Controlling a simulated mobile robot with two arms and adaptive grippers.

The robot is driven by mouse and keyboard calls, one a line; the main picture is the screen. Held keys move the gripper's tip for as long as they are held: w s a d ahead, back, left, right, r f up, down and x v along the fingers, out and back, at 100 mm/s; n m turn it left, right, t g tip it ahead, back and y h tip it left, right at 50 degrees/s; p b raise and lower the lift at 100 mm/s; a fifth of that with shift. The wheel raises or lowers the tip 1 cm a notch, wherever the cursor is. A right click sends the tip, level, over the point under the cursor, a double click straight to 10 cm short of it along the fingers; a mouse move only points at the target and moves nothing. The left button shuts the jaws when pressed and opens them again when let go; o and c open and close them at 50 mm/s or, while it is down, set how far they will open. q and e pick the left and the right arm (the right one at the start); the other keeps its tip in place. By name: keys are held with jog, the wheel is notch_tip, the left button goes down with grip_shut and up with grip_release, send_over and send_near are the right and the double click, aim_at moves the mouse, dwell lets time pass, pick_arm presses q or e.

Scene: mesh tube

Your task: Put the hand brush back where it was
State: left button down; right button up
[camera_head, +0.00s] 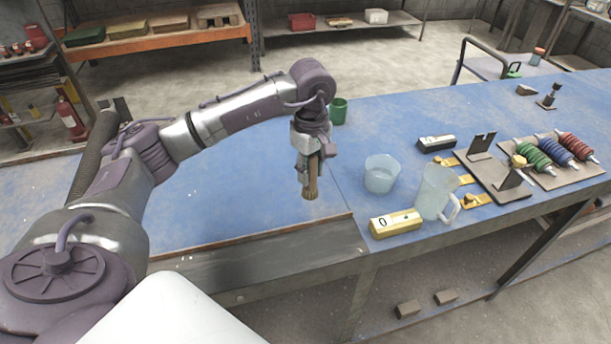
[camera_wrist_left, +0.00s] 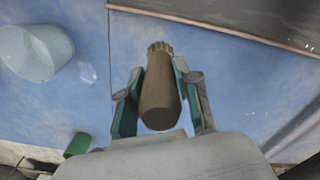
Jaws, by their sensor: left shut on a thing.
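The hand brush (camera_head: 312,184) has a brown wooden handle and hangs with its end pointing down over the blue table, near the front edge strip. My left gripper (camera_head: 309,164) is shut on it from above. In the left wrist view the brush (camera_wrist_left: 160,95) lies between the two green-padded fingers of the left gripper (camera_wrist_left: 158,75), its ridged end pointing away. I cannot tell whether its lower end touches the table. My right gripper is not in view.
A clear tub (camera_head: 381,174), a pitcher (camera_head: 436,192) and a yellow box (camera_head: 396,223) stand to the right of the brush. A green cup (camera_head: 338,111) stands behind. A rack with coloured coils (camera_head: 555,152) is far right. The blue table (camera_head: 230,195) left of the brush is clear.

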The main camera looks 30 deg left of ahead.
pick_arm(q)
jog(key=f, duration=0.1)
jog(key=a+f+p, duration=0.1)
jog(key=f, duration=0.1)
jog(key=w+a+f+p, duration=0.1)
jog(key=f, duration=0.1)
jog(key=shift+a, duration=0.15)
jog(key=shift+w+f, duration=0.1)
jog(key=shift+f, duration=0.25)
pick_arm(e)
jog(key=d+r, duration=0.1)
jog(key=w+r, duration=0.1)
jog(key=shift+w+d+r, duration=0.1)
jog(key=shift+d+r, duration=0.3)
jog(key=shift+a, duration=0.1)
pick_arm(q)
jog(key=shift+f, duration=0.15)
jog(key=c, duration=0.8)
grip_release()
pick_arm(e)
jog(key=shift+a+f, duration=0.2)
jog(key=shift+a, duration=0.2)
